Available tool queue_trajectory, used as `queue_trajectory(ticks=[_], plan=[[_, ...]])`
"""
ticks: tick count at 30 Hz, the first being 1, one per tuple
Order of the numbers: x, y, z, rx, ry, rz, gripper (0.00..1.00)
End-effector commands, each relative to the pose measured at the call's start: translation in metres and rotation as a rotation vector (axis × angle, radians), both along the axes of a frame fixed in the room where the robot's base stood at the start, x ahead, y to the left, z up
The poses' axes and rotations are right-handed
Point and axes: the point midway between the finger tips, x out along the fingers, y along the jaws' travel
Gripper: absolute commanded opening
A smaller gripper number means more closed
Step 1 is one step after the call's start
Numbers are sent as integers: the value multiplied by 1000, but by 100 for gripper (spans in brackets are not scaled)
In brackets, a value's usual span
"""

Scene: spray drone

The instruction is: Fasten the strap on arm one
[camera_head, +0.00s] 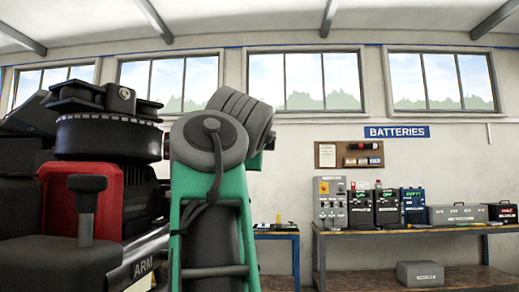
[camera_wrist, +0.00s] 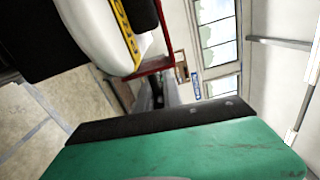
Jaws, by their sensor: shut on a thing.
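In the head view, a large drone part stands close at the left. It has a red housing (camera_head: 110,195), a black ribbed motor (camera_head: 108,135) and a dark T-shaped handle (camera_head: 87,207). A dark tube marked "ARM" (camera_head: 143,267) runs below it. I cannot make out a strap in either view. My green arm with its grey joint stands right of the drone part. In the wrist view, the green, black-edged body of my gripper (camera_wrist: 185,125) fills the bottom. Its fingertips and what they hold are hidden. A white body with a yellow label (camera_wrist: 125,28) is at upper left.
A workbench (camera_head: 400,232) stands by the back wall at right, with several boxes and battery units under a BATTERIES sign (camera_head: 397,132). A grey box (camera_head: 420,274) is on its lower shelf. A smaller blue-edged bench (camera_head: 277,236) stands behind my arm.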

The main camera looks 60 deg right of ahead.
Motion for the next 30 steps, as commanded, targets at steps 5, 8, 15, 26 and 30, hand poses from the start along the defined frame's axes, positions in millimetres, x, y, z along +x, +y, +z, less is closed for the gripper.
queue_trajectory(ticks=[5, 8, 15, 26, 30], plan=[[2, -2, -5, 9, 9, 1, 0], [2, -2, -6, 9, 9, 1, 0], [2, -2, -5, 9, 9, 0, 27], [0, 1, -2, 5, 5, 1, 34], [-8, 17, 0, 4, 2, 5, 34]])
